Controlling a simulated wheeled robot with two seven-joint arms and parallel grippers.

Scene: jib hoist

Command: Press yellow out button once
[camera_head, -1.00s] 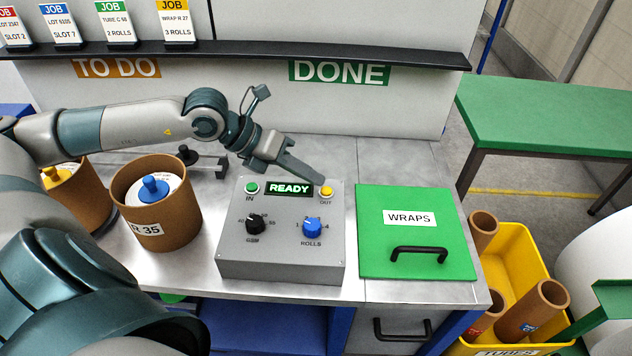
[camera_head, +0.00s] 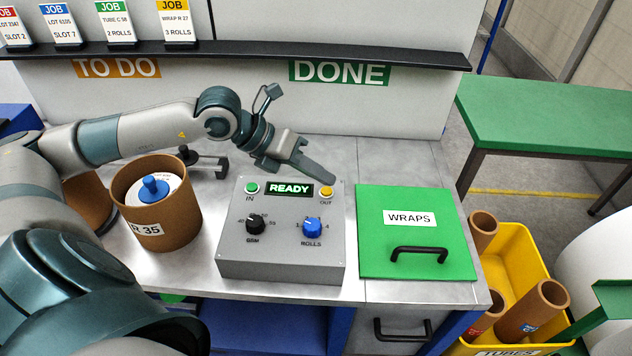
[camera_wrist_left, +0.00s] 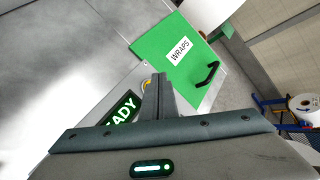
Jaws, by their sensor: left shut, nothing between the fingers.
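The yellow OUT button (camera_head: 326,192) is at the top right of the grey control box (camera_head: 281,264), right of the lit READY display (camera_head: 289,189). The green IN button (camera_head: 251,188) is at the display's left. My left gripper (camera_head: 333,180) is shut and empty, its fingertips just above and behind the yellow button. I cannot tell whether they touch it. In the left wrist view the shut fingers (camera_wrist_left: 158,80) cover part of the yellow button (camera_wrist_left: 146,85), and the display (camera_wrist_left: 122,108) is partly hidden. My right gripper is not in view.
A green WRAPS lid (camera_head: 411,215) with a black handle lies right of the box. A brown cardboard drum (camera_head: 165,232) stands to its left. A yellow bin (camera_head: 535,249) holds tubes at the right. A dark shelf (camera_head: 270,53) with job cards runs behind.

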